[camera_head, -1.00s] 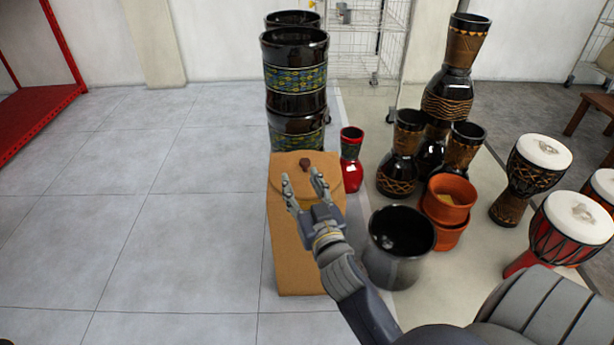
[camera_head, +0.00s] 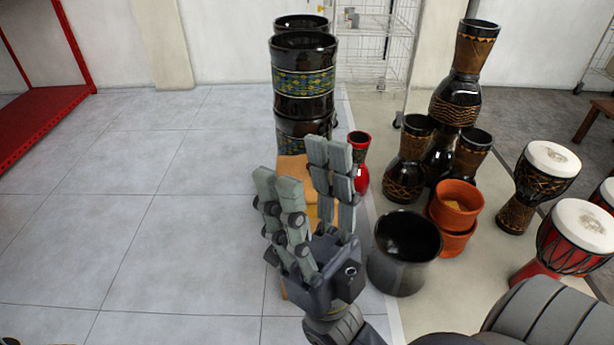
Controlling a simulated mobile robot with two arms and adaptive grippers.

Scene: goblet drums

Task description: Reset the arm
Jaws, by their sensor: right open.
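My right gripper (camera_head: 297,166) is raised close to the camera in the head view, fingers pointing up and spread apart. It is open with nothing between its fingers. Behind it stands a tan box (camera_head: 293,168), mostly hidden by the gripper. The small dark knob seen on the box earlier is hidden now. My left gripper does not show.
Tall black drums with a patterned band (camera_head: 304,82) stand behind the box. To the right are a red vase (camera_head: 361,178), a dark pot (camera_head: 404,255), orange pots (camera_head: 456,204), black goblet drums (camera_head: 408,165) and white-topped drums (camera_head: 537,185). The tiled floor (camera_head: 140,220) at left is clear.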

